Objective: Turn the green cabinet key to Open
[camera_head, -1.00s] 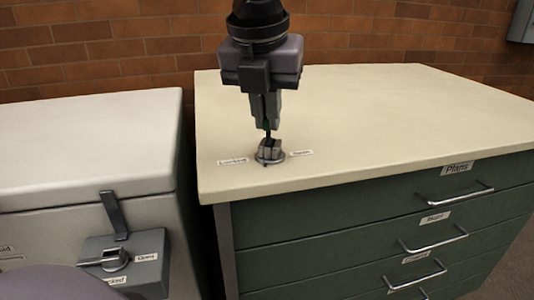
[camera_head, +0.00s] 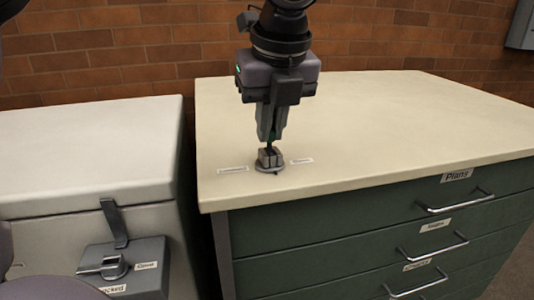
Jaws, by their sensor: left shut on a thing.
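The green cabinet (camera_head: 350,245) stands at the right with a cream top (camera_head: 400,125) and several labelled drawers. Its key (camera_head: 268,158) sits upright in a round grey lock (camera_head: 269,168) on the top, near the front left corner. A small white label lies on each side of the lock, left (camera_head: 233,170) and right (camera_head: 301,161); their words are too blurred to read surely. My left gripper (camera_head: 269,148) points straight down and is shut on the key, hiding part of it. The right gripper is not in view.
A pale grey chest (camera_head: 85,150) stands at the left, with a latch and a grey lock box (camera_head: 140,262) with its own knob and labels. A narrow dark gap separates it from the cabinet. A brick wall closes the back. The cabinet top is otherwise clear.

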